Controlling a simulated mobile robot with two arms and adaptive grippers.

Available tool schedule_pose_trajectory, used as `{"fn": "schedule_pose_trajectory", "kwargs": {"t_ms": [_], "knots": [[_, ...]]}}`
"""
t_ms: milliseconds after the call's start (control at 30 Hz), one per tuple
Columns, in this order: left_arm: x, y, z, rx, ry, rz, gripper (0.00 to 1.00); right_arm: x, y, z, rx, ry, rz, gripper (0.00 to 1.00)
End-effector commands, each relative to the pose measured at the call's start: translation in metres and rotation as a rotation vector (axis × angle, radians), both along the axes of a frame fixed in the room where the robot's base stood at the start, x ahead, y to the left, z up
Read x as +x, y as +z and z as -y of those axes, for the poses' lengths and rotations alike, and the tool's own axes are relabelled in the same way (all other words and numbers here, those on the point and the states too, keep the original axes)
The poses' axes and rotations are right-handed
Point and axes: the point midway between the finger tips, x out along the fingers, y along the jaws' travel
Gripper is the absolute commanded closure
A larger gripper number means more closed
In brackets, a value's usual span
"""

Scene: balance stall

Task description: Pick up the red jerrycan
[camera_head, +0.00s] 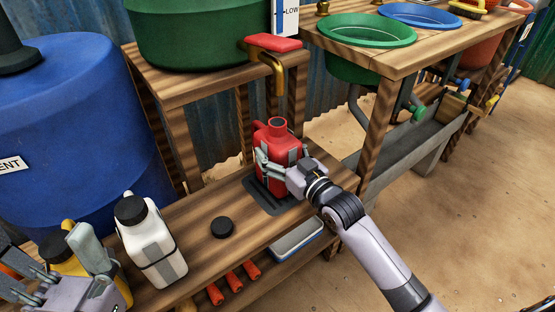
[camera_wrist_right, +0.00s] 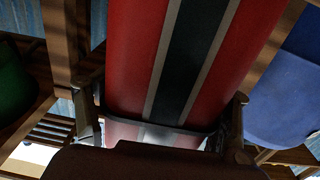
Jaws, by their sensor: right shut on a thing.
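The red jerrycan (camera_head: 272,172) stands upright on a dark mat (camera_head: 254,194) on the wooden bench. Its round mouth faces up. My right gripper (camera_head: 281,164) is shut on its body from the front right. In the right wrist view, the red jerrycan (camera_wrist_right: 133,60) with its dark stripe fills the middle, one finger on each side of it. I see no clear gap under it. My left gripper (camera_head: 68,272) is at the lower left, by a yellow jerrycan (camera_head: 70,263); whether it grips that can is unclear.
A white jerrycan (camera_head: 152,246) and a black cap (camera_head: 222,227) stand on the bench to the left. A blue tank (camera_head: 80,120) is behind them. A brass tap with a red handle (camera_head: 272,43) hangs above and behind the red jerrycan. Open floor lies to the right.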

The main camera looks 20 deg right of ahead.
Motion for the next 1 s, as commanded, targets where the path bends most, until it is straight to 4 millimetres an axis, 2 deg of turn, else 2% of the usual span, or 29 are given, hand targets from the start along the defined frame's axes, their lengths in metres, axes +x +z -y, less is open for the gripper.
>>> {"fn": "schedule_pose_trajectory", "kwargs": {"t_ms": [67, 567, 600, 1000], "knots": [[0.0001, -0.0001, 0.0, 0.0, 0.0, -0.001, 0.12, 0.0, 0.0001, -0.0004, 0.0, 0.001, 0.0, 0.57], [0.0003, -0.0003, 0.0, 0.0, 0.0, -0.001, 0.12, -0.0001, 0.0001, -0.0006, 0.0, 0.001, 0.0, 0.9], [0.0003, 0.0002, 0.0, 0.0, 0.0, -0.001, 0.12, 0.0002, 0.0051, -0.0006, 0.003, 0.001, 0.012, 0.92], [0.0035, 0.0014, 0.0008, 0.005, 0.001, -0.016, 0.12, 0.0006, 0.0063, -0.0004, 0.003, 0.001, 0.009, 0.92]]}}
